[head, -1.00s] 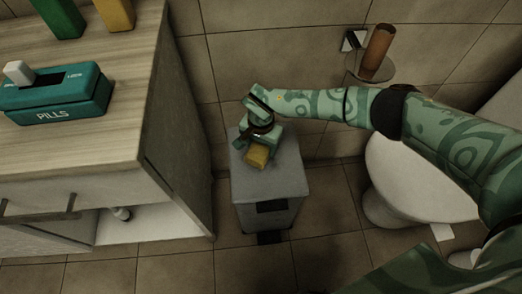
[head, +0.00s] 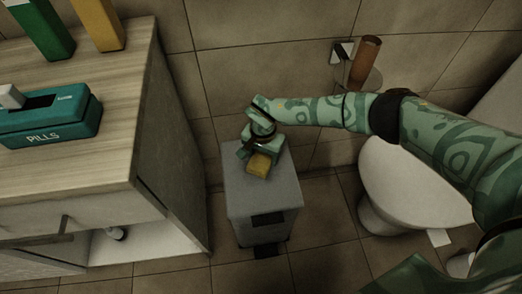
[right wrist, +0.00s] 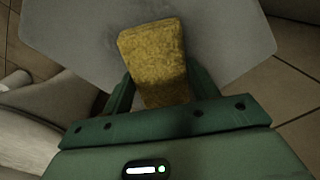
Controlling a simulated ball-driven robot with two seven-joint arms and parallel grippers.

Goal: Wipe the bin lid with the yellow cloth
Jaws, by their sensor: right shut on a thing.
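The grey bin (head: 262,215) stands on the floor between the wooden cabinet and the toilet. Its lid (head: 281,183) is flat and shut, and it also shows in the right wrist view (right wrist: 222,38). My right gripper (head: 258,154) is over the lid, shut on the yellow cloth (head: 260,165). In the right wrist view the cloth (right wrist: 155,58) is a thick folded pad between the two fingers (right wrist: 155,95), lying against or just above the lid; the contact itself is hidden. My left gripper is not in view.
A wooden cabinet (head: 100,130) stands left of the bin, with a teal pills box (head: 45,125), a green container (head: 42,32) and a yellow container (head: 99,24) on top. The toilet (head: 405,185) and a wall-mounted roll holder (head: 362,72) are on the right.

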